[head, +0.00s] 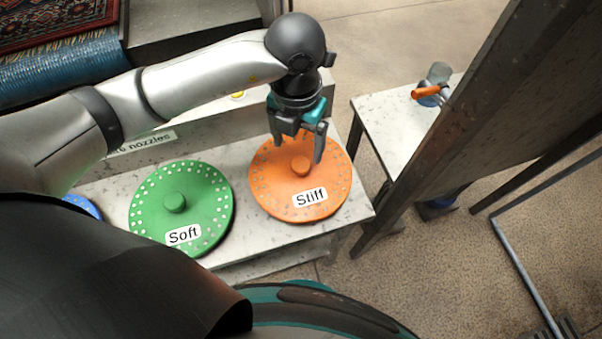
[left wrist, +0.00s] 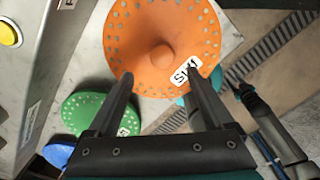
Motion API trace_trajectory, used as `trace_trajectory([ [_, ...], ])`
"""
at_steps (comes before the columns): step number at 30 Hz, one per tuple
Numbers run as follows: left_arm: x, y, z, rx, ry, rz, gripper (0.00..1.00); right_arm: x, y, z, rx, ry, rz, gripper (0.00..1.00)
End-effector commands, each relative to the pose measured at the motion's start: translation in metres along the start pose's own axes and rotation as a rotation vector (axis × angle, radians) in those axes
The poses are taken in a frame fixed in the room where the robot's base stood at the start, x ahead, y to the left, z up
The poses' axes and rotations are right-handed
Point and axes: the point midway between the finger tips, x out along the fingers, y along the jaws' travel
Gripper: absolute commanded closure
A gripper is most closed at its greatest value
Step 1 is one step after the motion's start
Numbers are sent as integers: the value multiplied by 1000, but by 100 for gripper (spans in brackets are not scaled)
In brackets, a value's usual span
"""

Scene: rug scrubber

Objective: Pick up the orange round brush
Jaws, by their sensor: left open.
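The orange round brush (head: 272,190) lies flat on a pale speckled bench, with a central knob, dots around its rim and a label reading "Stiff". It also shows in the left wrist view (left wrist: 140,62). My left gripper (head: 301,157) is open above the brush, its fingers pointing down near the knob. In the left wrist view the open fingers (left wrist: 158,80) reach toward the brush, with the knob beyond the tips. Whether they touch it I cannot tell.
A green round brush (head: 205,205) labelled "Soft" lies left of the orange one, and a blue one (head: 84,206) is partly hidden farther left. A small side table (head: 397,130) holds a bottle-like item. A dark slanted panel (head: 480,110) rises at the right.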

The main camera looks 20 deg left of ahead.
Motion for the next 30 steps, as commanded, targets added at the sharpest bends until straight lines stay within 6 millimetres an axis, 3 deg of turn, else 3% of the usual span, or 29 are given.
trace_trajectory([
  [3,15,0,0,1,1,0,14,4,2,-10,2,17,3,50],
  [9,24,-1,0,1,1,-1,14,6,8,-28,2,50,10,50],
  [19,68,-4,4,0,2,-1,14,19,25,-30,4,55,32,50],
  [26,70,-4,4,2,-1,-1,14,18,26,-35,5,62,35,50],
  [30,70,-4,4,2,-1,-1,28,18,26,-34,5,62,34,50],
])
